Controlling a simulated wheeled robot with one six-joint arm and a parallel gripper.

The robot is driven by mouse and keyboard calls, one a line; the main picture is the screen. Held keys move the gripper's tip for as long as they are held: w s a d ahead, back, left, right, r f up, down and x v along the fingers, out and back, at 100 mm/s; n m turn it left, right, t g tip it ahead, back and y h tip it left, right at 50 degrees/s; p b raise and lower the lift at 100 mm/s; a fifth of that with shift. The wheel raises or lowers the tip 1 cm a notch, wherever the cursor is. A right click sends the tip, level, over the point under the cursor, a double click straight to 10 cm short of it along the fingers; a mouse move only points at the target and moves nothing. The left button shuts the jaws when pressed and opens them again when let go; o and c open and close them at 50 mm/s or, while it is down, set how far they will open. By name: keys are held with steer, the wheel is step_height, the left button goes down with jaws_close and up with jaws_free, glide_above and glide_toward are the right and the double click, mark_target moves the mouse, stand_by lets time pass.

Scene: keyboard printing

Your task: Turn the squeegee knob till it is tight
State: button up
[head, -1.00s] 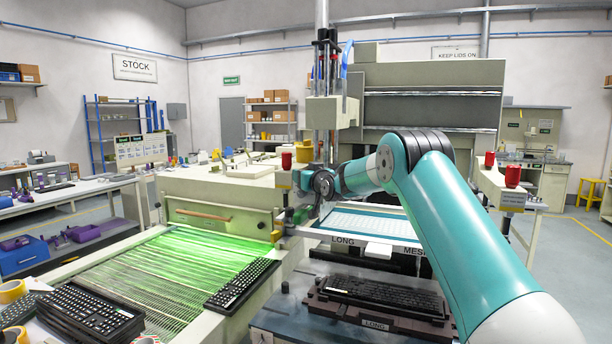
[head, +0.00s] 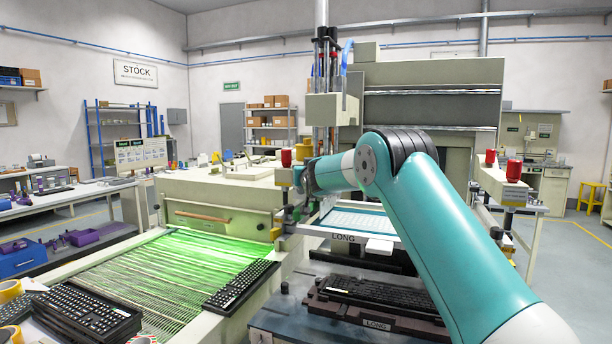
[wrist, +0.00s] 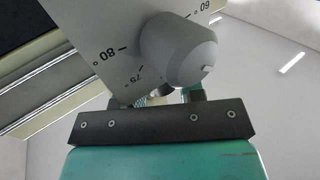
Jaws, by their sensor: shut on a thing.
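In the wrist view a large grey round knob-like body (wrist: 180,50) stands out from a pale plate (wrist: 100,45) with angle marks. My gripper (wrist: 157,98) is just below it, its black bar and two short fingers pointing up at the plate. The fingers are closed around the squeegee knob, but the tips and contact are largely hidden by the grey body and the bar. In the head view my arm reaches to the squeegee end of the printer, and my wrist hides the knob there.
The screen frame (head: 350,237) marked LONG lies under my arm. A black keyboard (head: 375,292) sits in the fixture below it. A green-lit conveyor (head: 150,275) is at left.

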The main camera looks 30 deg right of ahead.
steer(key=o, duration=0.9)
steer(key=b+v, duration=0.8)
steer(key=v, duration=0.9)
steer(key=shift+s+b, duration=0.15)
steer(key=shift+b, duration=0.25)
